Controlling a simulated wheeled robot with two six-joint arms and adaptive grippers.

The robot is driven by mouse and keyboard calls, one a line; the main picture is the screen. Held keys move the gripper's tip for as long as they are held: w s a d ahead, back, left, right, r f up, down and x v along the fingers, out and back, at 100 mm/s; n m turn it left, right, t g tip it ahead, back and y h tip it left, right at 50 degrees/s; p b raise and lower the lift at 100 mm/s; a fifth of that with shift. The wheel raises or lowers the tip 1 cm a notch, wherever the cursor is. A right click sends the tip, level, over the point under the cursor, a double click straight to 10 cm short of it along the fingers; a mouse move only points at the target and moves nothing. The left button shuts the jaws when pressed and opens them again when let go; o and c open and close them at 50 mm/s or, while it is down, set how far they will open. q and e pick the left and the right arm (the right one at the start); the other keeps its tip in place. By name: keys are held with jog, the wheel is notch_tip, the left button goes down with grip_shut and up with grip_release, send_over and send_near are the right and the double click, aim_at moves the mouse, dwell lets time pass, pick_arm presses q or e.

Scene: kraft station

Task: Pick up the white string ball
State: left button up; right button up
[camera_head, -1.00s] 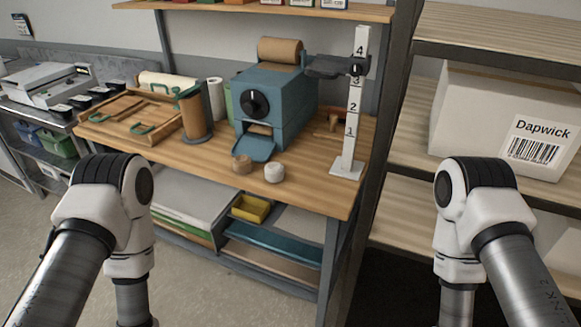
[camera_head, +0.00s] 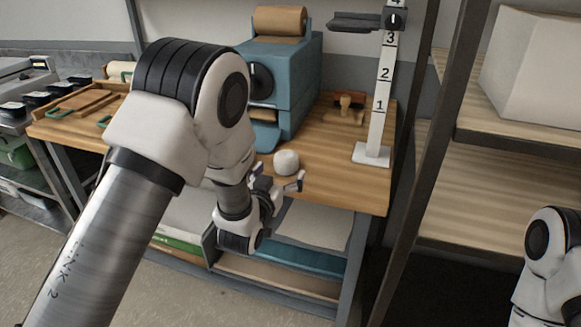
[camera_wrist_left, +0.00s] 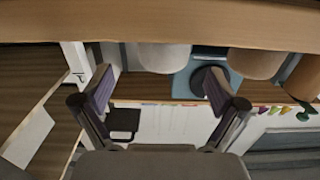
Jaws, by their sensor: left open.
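The white string ball (camera_head: 286,162) sits on the wooden table near its front edge. In the left wrist view, which looks upside down, the white string ball (camera_wrist_left: 165,57) shows ahead, between the finger directions. My left gripper (camera_head: 281,184) is open and empty, just in front of the ball and apart from it, by the table's front edge. Its two spread fingers also show in the left wrist view (camera_wrist_left: 160,88). A tan string ball (camera_wrist_left: 254,63) stands beside the white one; my left arm hides it in the head view. My right gripper is out of view.
The blue machine (camera_head: 290,85) stands behind the ball. A white numbered post (camera_head: 382,95) stands to the right, near the table's right end. The wooden table (camera_head: 340,185) is clear between ball and post. A shelf rack (camera_head: 475,185) is at the right.

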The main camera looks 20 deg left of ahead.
aim_at(286, 160)
pick_arm(q)
jog(key=w, duration=0.4)
jog(key=w+p, duration=0.1)
jog(key=w, duration=0.1)
jog(key=shift+a+f, duration=0.1)
jog(key=shift+f, duration=0.15)
jog(key=c, duration=1.3)
jog(key=shift+r, duration=0.1)
